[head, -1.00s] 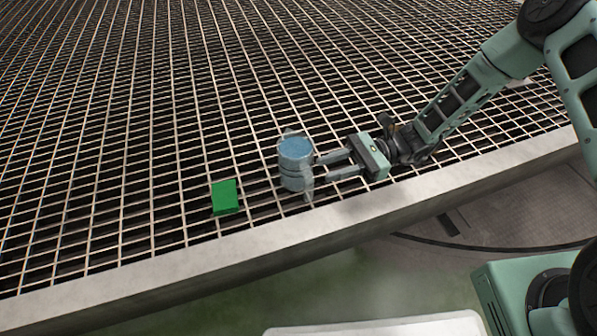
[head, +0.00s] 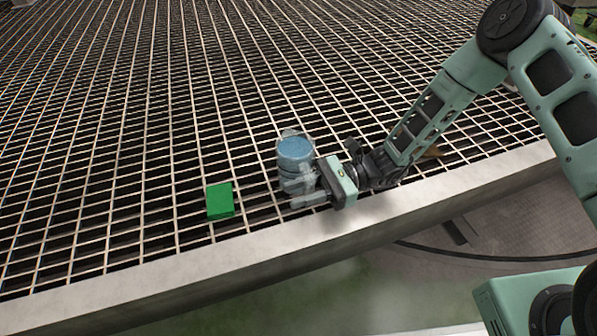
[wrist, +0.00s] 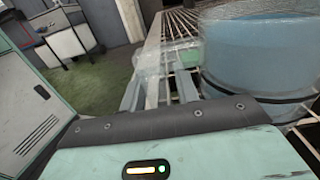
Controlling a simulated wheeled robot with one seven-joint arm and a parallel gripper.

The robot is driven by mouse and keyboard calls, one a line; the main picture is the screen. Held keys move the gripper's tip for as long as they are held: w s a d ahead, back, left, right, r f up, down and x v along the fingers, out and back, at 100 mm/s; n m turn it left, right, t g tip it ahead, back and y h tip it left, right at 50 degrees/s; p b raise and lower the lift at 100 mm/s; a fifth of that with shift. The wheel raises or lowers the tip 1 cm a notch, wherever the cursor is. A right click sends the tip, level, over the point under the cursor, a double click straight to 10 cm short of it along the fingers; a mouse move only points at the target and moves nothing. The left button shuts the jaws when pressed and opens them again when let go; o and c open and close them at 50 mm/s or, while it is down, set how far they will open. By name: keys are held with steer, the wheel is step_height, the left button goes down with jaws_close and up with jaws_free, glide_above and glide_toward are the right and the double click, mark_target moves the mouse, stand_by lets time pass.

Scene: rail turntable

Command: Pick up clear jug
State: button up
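The clear jug (head: 295,150), with a blue top or contents, stands upright on the metal grating near its front edge. In the wrist view the jug (wrist: 262,55) fills the right side, and a clear part sticks out ahead of my fingers. My gripper (head: 303,190) reaches in from the right, low at the near side of the jug. In the wrist view the two fingers of my gripper (wrist: 160,80) are apart. I cannot tell whether they touch the jug.
A green block (head: 220,200) lies on the grating (head: 110,130) just left of the jug. A pale edge beam (head: 200,262) borders the grating at the front. The grating beyond the jug is clear. A grey cabinet (wrist: 30,115) shows at left in the wrist view.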

steer(key=shift+r, duration=0.1)
jaws_close()
